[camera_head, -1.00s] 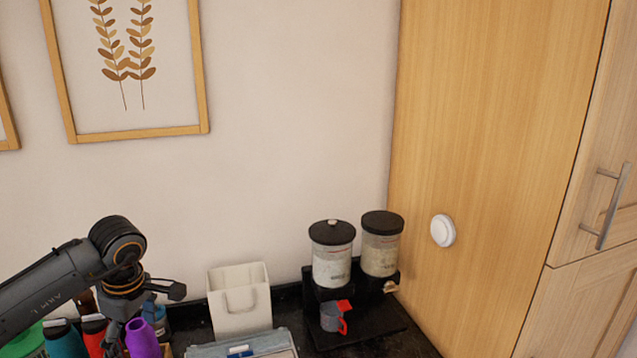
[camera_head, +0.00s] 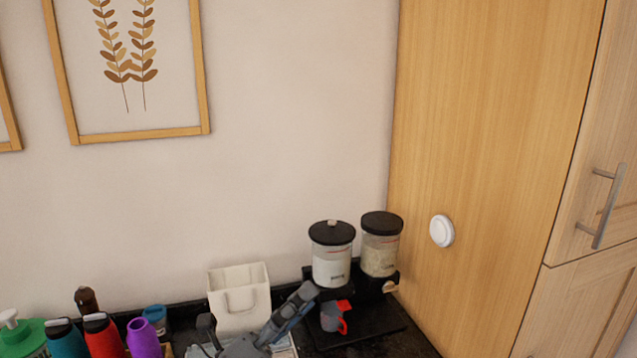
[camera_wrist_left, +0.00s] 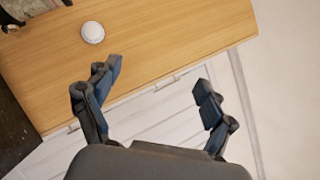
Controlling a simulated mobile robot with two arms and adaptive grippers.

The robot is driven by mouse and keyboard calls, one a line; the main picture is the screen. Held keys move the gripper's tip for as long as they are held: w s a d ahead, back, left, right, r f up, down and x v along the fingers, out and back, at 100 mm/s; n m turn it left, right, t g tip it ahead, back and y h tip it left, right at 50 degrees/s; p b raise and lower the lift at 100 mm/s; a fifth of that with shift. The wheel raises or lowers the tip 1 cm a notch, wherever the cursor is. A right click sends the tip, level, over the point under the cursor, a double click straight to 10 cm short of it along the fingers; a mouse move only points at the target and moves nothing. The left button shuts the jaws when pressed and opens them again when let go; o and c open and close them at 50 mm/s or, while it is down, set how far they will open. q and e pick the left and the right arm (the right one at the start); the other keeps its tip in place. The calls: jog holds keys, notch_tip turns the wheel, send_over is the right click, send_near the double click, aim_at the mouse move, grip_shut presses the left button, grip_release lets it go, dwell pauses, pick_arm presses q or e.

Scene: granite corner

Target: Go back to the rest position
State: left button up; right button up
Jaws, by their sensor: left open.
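My left gripper (camera_head: 256,308) is at the bottom of the head view, in front of the white bin and left of the dispenser. Its two fingers are spread apart with nothing between them. One finger reaches up toward the dispenser base; I cannot tell if there is a gap in depth. In the left wrist view the open gripper (camera_wrist_left: 157,78) shows both fingers apart and empty, with the wooden panel and a pale surface beyond. My right gripper is in neither view.
A white bin (camera_head: 240,288) stands by the wall. Right of it are a two-jar dispenser (camera_head: 333,265) and a grey and red cup (camera_head: 331,317). Several bottles, including a purple one (camera_head: 143,340), stand at left. A tall wooden cabinet (camera_head: 480,150) bounds the right.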

pick_arm(q)
jog(key=a+f+n+t+y, duration=0.1)
jog(key=a+f+n+y, duration=1.5)
jog(key=n, duration=0.8)
jog(key=s+a+f+n+g+y, duration=0.1)
jog(key=s+f+n+g, duration=0.4)
jog(key=s+f, duration=0.6)
jog(key=s+a+f+n+g, duration=0.1)
jog(key=s+f+n+g, duration=0.2)
jog(key=s+f+g, duration=0.75)
jog(key=s+f+t+b, duration=0.1)
jog(key=s+f+b, duration=0.15)
jog(key=f, duration=1.25)
jog(key=s+f+t+b, duration=0.15)
jog(key=f+b, duration=0.25)
jog(key=f, duration=1)
jog(key=s+a+f+g+b, duration=0.1)
jog(key=s+f+b, duration=0.1)
jog(key=s+f, duration=0.6)
jog(key=s+a+f+g+b, duration=0.1)
jog(key=s+a+f+b, duration=0.1)
jog(key=s+f, duration=0.6)
notch_tip(320, 180, down, 5)
jog(key=shift+s+f+b, duration=0.1)
jog(key=shift+s+b, duration=0.25)
jog(key=shift+b, duration=0.15)
